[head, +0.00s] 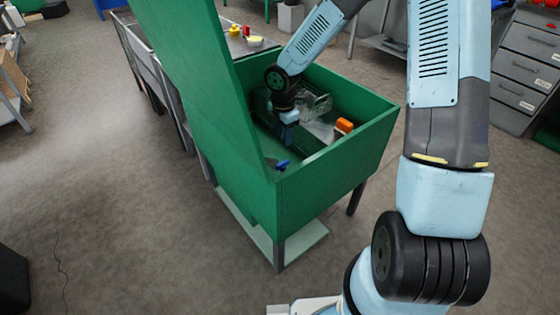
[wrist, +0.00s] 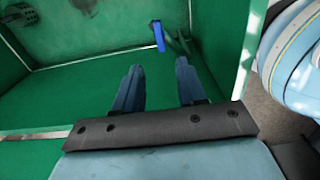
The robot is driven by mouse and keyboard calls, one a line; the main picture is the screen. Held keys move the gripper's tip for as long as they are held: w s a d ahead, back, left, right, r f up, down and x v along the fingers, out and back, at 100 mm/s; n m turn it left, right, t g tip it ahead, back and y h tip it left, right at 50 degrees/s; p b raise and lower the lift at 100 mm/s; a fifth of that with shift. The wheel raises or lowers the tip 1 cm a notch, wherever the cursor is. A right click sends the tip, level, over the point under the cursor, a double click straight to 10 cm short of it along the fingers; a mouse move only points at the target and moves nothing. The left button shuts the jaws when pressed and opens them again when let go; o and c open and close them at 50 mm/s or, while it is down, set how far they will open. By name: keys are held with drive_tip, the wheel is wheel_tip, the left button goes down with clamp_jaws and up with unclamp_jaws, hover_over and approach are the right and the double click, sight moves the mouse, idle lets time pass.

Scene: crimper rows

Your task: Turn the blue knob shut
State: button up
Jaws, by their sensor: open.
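The blue knob (head: 282,165) sits low at the near left corner inside the green box (head: 330,185). In the wrist view the blue knob (wrist: 158,36) shows as a narrow upright blue piece beyond my fingertips, next to a greenish rod. My gripper (wrist: 158,70) is open and empty, its two dark blue fingers apart and pointing toward the knob, with a gap between them and it. In the head view my gripper (head: 288,118) is down inside the box, and its fingertips are hard to make out. I cannot tell how far the knob is turned.
The box's tall green lid (head: 195,75) stands raised on the left. Inside the box are a clear object (head: 317,104) and an orange object (head: 344,126). The box walls rise close around my gripper. Grey drawers (head: 525,60) stand at the right.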

sight(283, 163)
wheel_tip(283, 163, down, 12)
drive_tip(key=shift+f, duration=0.15)
idle(0.3)
clamp_jaws()
idle(0.4)
